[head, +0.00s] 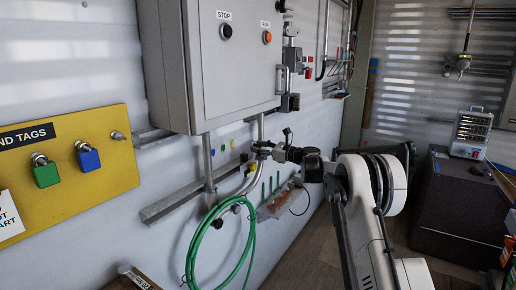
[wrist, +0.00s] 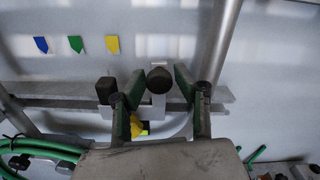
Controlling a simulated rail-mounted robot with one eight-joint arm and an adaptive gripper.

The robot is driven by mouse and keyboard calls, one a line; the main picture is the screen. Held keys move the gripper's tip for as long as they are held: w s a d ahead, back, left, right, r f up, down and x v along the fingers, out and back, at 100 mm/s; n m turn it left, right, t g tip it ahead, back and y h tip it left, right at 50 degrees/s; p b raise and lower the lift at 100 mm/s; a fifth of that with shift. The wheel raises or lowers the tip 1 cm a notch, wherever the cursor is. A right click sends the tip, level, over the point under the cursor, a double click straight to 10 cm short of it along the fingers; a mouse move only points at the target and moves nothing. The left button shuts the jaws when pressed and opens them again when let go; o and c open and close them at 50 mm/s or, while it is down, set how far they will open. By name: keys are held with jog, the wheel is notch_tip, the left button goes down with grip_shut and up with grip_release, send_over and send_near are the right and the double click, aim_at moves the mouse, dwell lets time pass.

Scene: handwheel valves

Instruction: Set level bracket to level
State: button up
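What looks like the level bracket is a pale bracket (wrist: 157,112) on the wall rail in the wrist view, with a round black knob (wrist: 160,79) and a yellow part with a small bright yellow-green patch (wrist: 145,131) low down. My gripper (wrist: 150,92) is open, its green-padded fingers spread to either side of the knob. I cannot tell whether either finger touches it. A dark block (wrist: 105,89) is by the left fingertip. In the head view my gripper (head: 263,149) is at the wall under the grey cabinet; the bracket's tilt cannot be read.
A grey control cabinet (head: 240,60) hangs above my gripper. Grey pipes (head: 208,165) and a coiled green hose (head: 188,250) are close by on the left. A yellow tag board (head: 110,165) is farther left. A dark cabinet (head: 450,205) with a heater stands at right.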

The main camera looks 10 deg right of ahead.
jog(key=v, duration=1.1)
jog(key=shift+s+d, duration=0.25)
jog(key=shift+r, duration=0.1)
jog(key=s+a+r+n+g+h, duration=0.2)
jog(key=s+a+r+n+h, duration=0.3)
jog(key=s, duration=0.8)
jog(key=s+a+r+n+g+h, duration=0.15)
jog(key=s+a+n, duration=0.5)
jog(key=s, duration=0.65)
jog(key=s+d+f+n+h, duration=0.1)
jog(key=s+f+n+h, duration=0.1)
jog(key=s, duration=0.9)
jog(key=s+d+f+n+g+h, duration=0.1)
jog(key=s+f+n, duration=0.4)
jog(key=s, duration=0.6)
jog(key=s+d+f+n+h, duration=0.1)
jog(key=s+f+n+h, duration=0.2)
jog(key=s+n, duration=0.3)
jog(key=s, duration=0.5)
jog(key=shift+s+d+f+h, duration=0.2)
jog(key=shift+d+f+h, duration=0.05)
jog(key=shift+f+h, duration=0.1)
jog(key=shift+o, duration=0.5)
jog(key=shift+g, duration=0.25)
